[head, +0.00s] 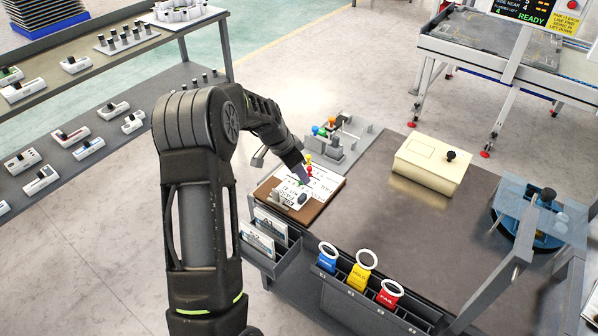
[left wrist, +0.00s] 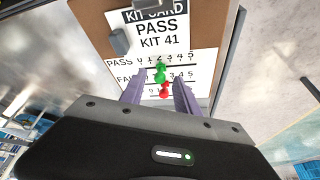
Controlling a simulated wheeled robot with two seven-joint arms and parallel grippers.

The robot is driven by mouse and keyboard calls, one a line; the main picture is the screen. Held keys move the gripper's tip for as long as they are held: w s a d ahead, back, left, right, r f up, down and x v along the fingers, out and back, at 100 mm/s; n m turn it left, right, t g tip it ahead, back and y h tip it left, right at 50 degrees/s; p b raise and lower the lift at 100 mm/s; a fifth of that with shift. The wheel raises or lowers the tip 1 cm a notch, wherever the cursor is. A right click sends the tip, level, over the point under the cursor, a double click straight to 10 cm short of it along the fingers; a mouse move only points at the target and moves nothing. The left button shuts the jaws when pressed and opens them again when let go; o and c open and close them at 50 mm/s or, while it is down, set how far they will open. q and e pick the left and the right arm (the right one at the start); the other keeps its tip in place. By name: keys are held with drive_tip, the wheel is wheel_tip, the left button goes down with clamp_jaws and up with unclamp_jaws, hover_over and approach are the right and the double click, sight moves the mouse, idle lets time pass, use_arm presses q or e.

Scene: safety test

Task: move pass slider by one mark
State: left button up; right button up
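The kit card (left wrist: 150,30) reads PASS, KIT 41 and lies on a brown clipboard (head: 318,208) at the table's left side. In the left wrist view, the green pass slider (left wrist: 160,73) stands on the PASS row near marks 2 and 3, its exact mark partly covered. A red slider (left wrist: 165,90) is on the FAIL row just below it. My left gripper (left wrist: 157,97) is open, its two purple fingers apart on either side of the sliders, with no visible contact. In the head view, the left gripper (head: 302,174) is low over the card. My right gripper is not in view.
A rack with coloured knobs (head: 335,145) stands behind the clipboard. A cream box (head: 431,164) and a blue fixture (head: 540,220) are on the table. The table's middle is clear.

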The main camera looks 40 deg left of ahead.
use_arm(q)
drive_tip(key=shift+r, duration=0.1)
drive_tip(key=v, duration=0.7)
drive_tip(key=shift+r+b, duration=0.25)
drive_tip(key=shift+b, duration=0.1)
drive_tip(key=shift+s, duration=0.1)
